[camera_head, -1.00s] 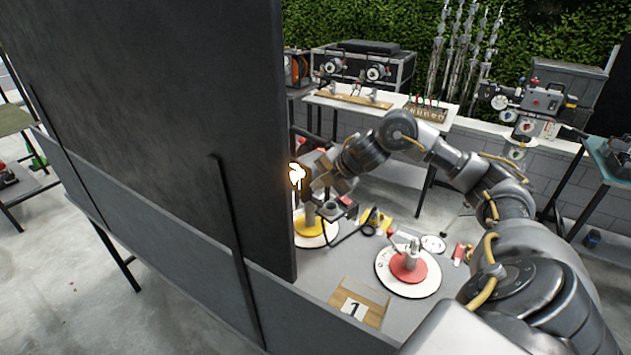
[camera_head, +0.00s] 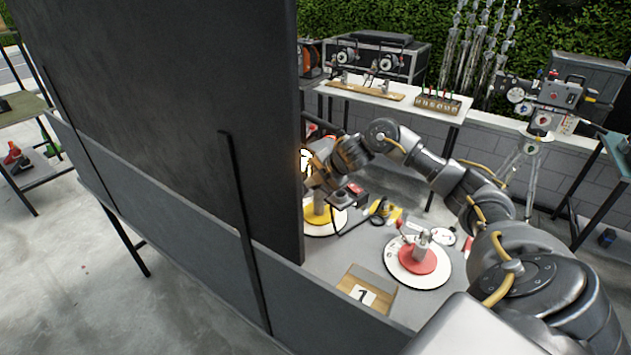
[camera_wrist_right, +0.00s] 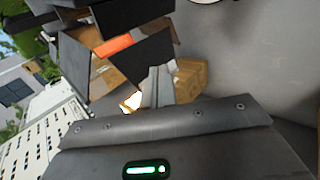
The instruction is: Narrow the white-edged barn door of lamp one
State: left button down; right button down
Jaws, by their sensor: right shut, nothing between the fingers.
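A glowing lamp (camera_head: 306,162) is partly behind the large black panel in the head view, above a yellow base (camera_head: 317,213) on a white disc. In the right wrist view its dark flaps (camera_wrist_right: 135,14) show, one (camera_wrist_right: 143,62) close to the fingers, with an orange strip (camera_wrist_right: 113,46) between them. I cannot make out a white edge on any flap. My right gripper (camera_head: 318,183) is beside the lamp; its fingers (camera_wrist_right: 158,85) are shut with nothing between them. Whether they touch the flap I cannot tell. My left gripper is not in view.
The tall black panel (camera_head: 170,110) blocks the left of the table. A white table (camera_head: 400,98) is behind. A camera on a tripod (camera_head: 545,100) stands right.

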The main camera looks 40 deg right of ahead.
jog(key=shift+w+a, duration=0.15)
jog(key=shift+w, duration=0.1)
dwell(0.4)
jog(key=shift+w+a+p, duration=0.2)
jog(key=shift+w+a, duration=0.15)
jog(key=shift+w, duration=0.2)
jog(key=shift+w+a+p, duration=0.15)
jog(key=shift+w+a, duration=0.15)
jog(key=shift+w, duration=1.5)
jog(key=shift+a, duration=0.5)
